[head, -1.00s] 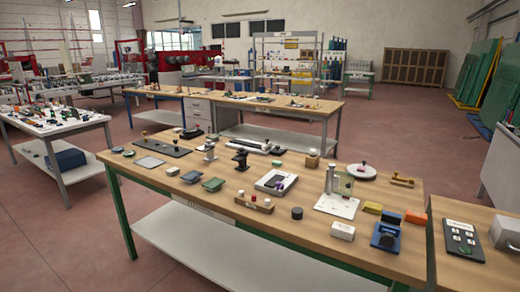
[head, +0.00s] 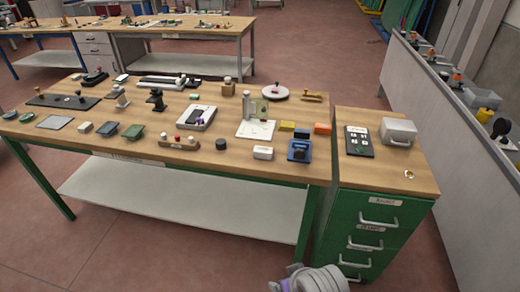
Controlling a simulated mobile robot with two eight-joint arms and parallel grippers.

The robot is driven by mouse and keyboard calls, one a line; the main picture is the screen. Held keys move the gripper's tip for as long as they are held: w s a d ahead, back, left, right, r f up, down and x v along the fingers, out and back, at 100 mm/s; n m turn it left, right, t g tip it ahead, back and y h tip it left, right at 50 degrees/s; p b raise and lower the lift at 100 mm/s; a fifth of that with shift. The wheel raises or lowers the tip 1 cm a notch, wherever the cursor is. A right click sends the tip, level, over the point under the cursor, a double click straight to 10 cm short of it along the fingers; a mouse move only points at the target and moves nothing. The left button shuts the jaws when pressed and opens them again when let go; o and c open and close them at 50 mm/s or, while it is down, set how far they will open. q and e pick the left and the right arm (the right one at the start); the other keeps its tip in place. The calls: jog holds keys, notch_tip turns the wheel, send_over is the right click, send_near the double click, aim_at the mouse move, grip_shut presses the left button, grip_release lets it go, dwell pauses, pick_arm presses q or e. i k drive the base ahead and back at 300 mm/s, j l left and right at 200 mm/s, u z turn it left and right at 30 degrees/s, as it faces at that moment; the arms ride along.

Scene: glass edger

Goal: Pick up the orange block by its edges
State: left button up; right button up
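The orange block (head: 322,128) lies at the right end of the wooden workbench (head: 110,148), near the edge beside the green drawer cabinet. It is small and box-shaped. A grey and white part of my own arm shows at the bottom edge, well below and in front of the bench. No gripper fingers can be made out in the head view.
The green drawer cabinet (head: 372,222) stands against the bench's right end, with a black keypad panel (head: 359,141) and a grey box (head: 397,132) on top. A white block (head: 263,153) and black puck (head: 221,144) lie near the front edge. Open floor lies in front.

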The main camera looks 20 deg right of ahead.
aim_at(320, 128)
jog(key=z, duration=1.25)
jog(key=i+j+z, duration=0.2)
jog(key=i, duration=0.25)
jog(key=i+j+z, duration=0.2)
jog(key=i+j, duration=0.15)
jog(key=i, duration=0.1)
